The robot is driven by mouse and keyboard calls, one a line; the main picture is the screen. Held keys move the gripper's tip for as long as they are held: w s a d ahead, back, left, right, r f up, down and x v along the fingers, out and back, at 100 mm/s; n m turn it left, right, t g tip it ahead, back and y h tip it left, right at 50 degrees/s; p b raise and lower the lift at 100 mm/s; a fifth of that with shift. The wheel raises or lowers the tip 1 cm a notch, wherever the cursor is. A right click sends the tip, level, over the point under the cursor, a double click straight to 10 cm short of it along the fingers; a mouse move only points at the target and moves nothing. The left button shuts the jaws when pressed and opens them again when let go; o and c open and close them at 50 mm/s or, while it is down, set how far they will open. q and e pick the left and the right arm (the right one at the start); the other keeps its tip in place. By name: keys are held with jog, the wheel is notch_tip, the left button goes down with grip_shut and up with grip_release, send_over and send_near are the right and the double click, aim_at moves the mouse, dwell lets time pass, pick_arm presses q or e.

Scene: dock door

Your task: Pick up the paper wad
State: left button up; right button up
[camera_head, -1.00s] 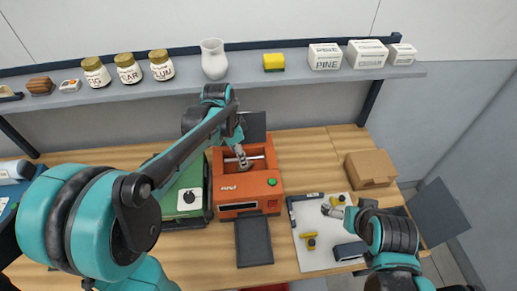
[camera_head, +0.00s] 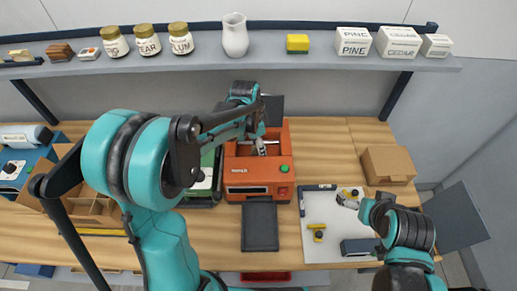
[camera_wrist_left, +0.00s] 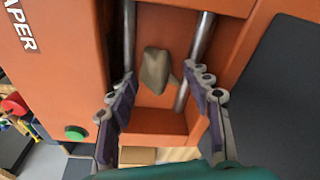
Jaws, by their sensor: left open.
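The paper wad (camera_wrist_left: 156,70) is a small grey-beige crumpled lump in the left wrist view. It lies inside the open bay of the orange machine (camera_wrist_left: 65,60), between two metal rods. My left gripper (camera_wrist_left: 160,74) is open, with one finger on each side of the wad; I cannot tell whether either finger touches it. In the head view my left gripper (camera_head: 260,147) reaches down into the orange machine (camera_head: 258,186), and the wad cannot be made out there. My right gripper (camera_head: 347,200) is small, over the white board at the right, its jaws unclear.
A dark tray (camera_head: 260,228) lies in front of the machine, and a green device (camera_head: 207,185) stands left of it. The white board (camera_head: 318,252) carries yellow tools. A cardboard box (camera_head: 388,165) is at the right. A shelf (camera_head: 275,70) with jars runs behind.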

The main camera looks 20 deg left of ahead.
pick_arm(q)
jog(key=c, duration=0.5)
